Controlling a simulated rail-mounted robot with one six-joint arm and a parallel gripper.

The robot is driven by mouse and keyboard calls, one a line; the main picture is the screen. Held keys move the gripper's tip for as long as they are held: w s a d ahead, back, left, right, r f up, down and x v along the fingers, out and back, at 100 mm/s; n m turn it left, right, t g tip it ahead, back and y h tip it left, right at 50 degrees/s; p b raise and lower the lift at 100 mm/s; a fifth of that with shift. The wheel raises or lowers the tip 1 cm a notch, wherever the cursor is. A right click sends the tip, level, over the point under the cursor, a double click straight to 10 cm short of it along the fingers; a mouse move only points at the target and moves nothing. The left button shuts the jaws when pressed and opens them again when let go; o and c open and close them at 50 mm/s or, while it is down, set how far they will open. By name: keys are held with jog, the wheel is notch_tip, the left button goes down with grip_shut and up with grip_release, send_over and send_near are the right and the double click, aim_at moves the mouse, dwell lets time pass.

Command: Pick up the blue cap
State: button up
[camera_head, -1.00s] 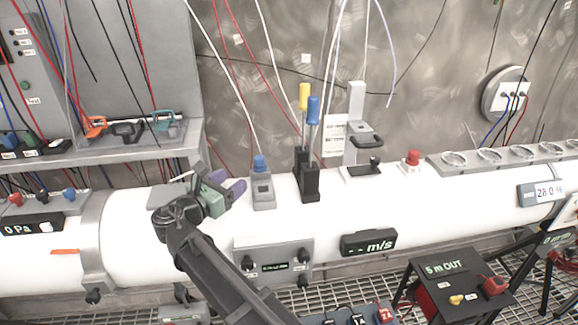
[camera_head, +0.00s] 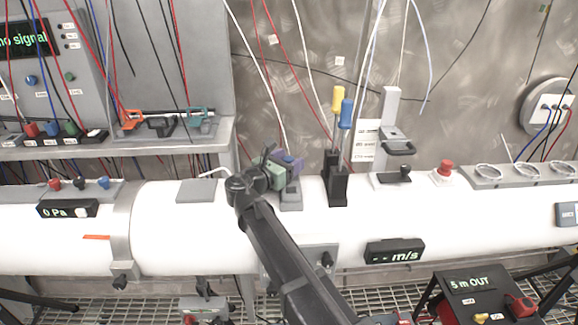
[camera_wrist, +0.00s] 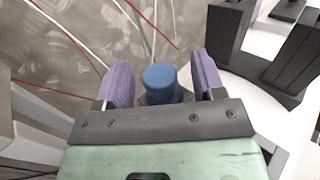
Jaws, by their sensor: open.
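The blue cap (camera_wrist: 160,78) is a short round cap in the wrist view, in the gap between my two purple fingers. It sits on a grey block (camera_head: 291,199) on top of the white pipe. My gripper (camera_head: 289,160) is open at this block, with the fingers on either side of the cap in the wrist view (camera_wrist: 161,72). I see a gap on both sides of the cap. In the head view my fingers cover most of the cap, so I cannot tell how far down they reach.
A black double holder (camera_head: 337,187) with yellow (camera_head: 338,99) and blue (camera_head: 346,114) handled tools stands just right of my gripper. A red button (camera_head: 445,168) is further right. White and red cables hang behind. A grey shelf (camera_head: 120,148) is at left.

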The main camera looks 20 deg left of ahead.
aim_at(289, 158)
jog(key=shift+w+d, duration=0.1)
jog(key=shift+w, duration=0.1)
jog(key=c, duration=1)
jog(key=shift+r, duration=0.1)
notch_tip(289, 158, up, 20)
jog(key=p, duration=2)
